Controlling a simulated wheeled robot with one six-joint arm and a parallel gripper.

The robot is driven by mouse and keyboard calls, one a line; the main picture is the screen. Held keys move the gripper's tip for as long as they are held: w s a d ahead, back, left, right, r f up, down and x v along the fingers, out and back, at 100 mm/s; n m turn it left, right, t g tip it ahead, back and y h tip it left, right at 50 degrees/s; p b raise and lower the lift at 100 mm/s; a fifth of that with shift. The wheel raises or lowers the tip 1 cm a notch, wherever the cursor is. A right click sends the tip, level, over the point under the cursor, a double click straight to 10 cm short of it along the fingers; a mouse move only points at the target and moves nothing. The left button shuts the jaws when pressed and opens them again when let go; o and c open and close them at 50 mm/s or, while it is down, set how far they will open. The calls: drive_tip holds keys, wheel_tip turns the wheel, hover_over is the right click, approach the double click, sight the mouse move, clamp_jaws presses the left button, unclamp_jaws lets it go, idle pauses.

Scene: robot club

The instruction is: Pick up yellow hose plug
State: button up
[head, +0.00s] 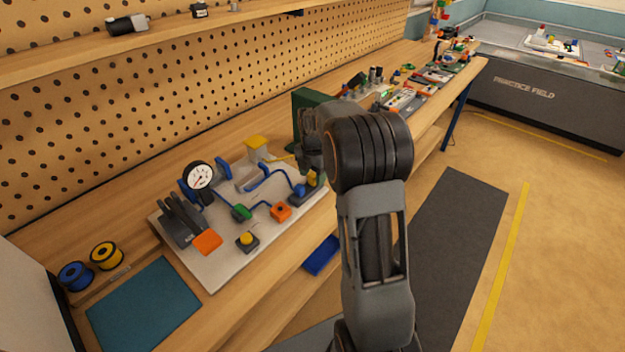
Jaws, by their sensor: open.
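A small round yellow plug (246,238) sits on a dark square base near the front edge of a pale board (207,277). It looks like the yellow hose plug, but it is small and I cannot be sure. A pale block with a yellow top (256,142) stands at the back of the same board. My gripper (308,168) is over the board's right end, partly hidden by my own arm. It is open and apart from the small yellow plug, to its upper right. Its fingertips are hard to make out.
Blue and yellow spools (106,255) and a teal mat (143,308) lie left. More parts crowd the bench's far end. A pegboard stands behind.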

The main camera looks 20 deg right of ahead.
drive_tip(key=shift+f, duration=0.7)
drive_tip(key=c, duration=1)
drive_tip(key=shift+r, duration=0.1)
